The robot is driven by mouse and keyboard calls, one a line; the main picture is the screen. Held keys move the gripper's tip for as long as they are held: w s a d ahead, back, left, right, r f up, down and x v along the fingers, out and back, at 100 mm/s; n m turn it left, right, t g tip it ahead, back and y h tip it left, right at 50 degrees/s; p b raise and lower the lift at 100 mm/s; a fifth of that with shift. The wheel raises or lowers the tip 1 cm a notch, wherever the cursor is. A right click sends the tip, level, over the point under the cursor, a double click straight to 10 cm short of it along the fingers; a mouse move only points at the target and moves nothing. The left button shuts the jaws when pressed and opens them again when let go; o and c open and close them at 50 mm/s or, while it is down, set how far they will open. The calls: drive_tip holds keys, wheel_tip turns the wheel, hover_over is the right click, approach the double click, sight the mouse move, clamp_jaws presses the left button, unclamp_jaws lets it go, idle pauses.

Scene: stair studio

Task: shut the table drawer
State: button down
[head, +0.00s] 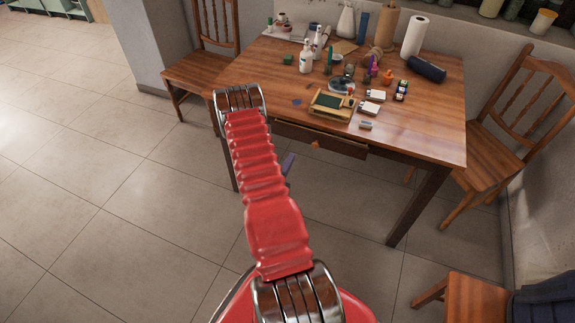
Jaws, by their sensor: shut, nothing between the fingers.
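The wooden table (435,125) stands at the upper middle of the head view. The drawer front seems to stand a little forward of the apron; how far is hard to tell. My red arm reaches up to a chrome joint left of the drawer. My gripper does not show clearly and seems hidden behind the arm. A narrow bluish-grey piece (288,163) shows beside the arm, below the drawer; I cannot tell what it is.
Bottles, a paper roll (415,38), a small framed board (332,104) and other small items stand on the table. Chairs stand at the back left (200,70), right (490,150) and lower right (470,300). The tiled floor at left (80,190) is free.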

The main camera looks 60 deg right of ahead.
sight(302, 137)
drive_tip(key=d, duration=0.3)
drive_tip(key=w+d, duration=0.1)
drive_tip(key=d, duration=0.6)
drive_tip(key=shift+w, duration=0.3)
